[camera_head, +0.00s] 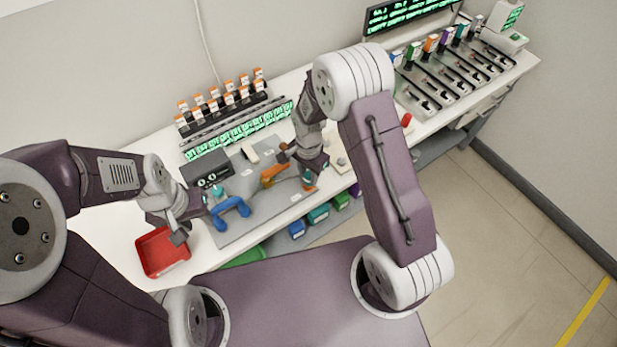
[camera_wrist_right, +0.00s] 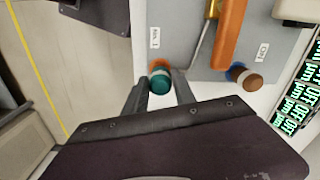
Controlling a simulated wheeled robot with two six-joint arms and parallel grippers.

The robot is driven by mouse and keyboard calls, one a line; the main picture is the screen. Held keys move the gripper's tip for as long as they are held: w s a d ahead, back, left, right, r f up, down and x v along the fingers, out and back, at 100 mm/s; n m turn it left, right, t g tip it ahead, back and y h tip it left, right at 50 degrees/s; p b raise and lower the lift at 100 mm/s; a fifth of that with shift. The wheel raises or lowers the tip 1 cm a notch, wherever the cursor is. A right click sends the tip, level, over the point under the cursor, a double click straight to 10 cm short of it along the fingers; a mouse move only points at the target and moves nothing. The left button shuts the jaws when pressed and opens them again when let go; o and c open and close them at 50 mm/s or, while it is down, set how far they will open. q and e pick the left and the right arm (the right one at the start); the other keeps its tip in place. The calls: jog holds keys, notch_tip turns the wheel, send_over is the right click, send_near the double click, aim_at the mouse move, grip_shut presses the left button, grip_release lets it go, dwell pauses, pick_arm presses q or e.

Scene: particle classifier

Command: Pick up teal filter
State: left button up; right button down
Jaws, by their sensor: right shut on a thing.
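The teal filter (camera_wrist_right: 160,82) shows in the right wrist view at the edge of the grey mat, by an orange mark. My right gripper (camera_wrist_right: 160,92) has one finger on each side of it and is shut on it. In the head view my right gripper (camera_head: 310,178) is low over the mat's right part, and its fingers mostly hide the filter. I cannot tell whether the filter is clear of the mat. My left gripper (camera_head: 181,236) is beside the red tray (camera_head: 150,252); its finger gap is not clear.
An orange-handled tool (camera_wrist_right: 231,35) and a brown round piece (camera_wrist_right: 247,80) lie close by on the mat. A blue forked piece (camera_head: 232,207) is further left. Racks of orange-capped bottles (camera_head: 222,100) line the back. Open floor (camera_head: 520,240) is at right.

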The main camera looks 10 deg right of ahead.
jog(key=r, duration=0.1)
jog(key=d+r, duration=0.1)
jog(key=r, duration=0.1)
jog(key=shift+s+d, duration=0.1)
jog(key=shift+d, duration=0.1)
jog(key=s+d+r+b, duration=0.1)
jog(key=s+d+r, duration=0.1)
jog(key=d+r, duration=0.4)
jog(key=d, duration=0.4)
jog(key=shift+r, duration=0.15)
jog(key=shift+r+p, duration=2.15)
jog(key=shift+r, duration=0.15)
notch_tip(320, 180, up, 3)
jog(key=p, duration=0.3)
jog(key=shift+s, duration=0.1)
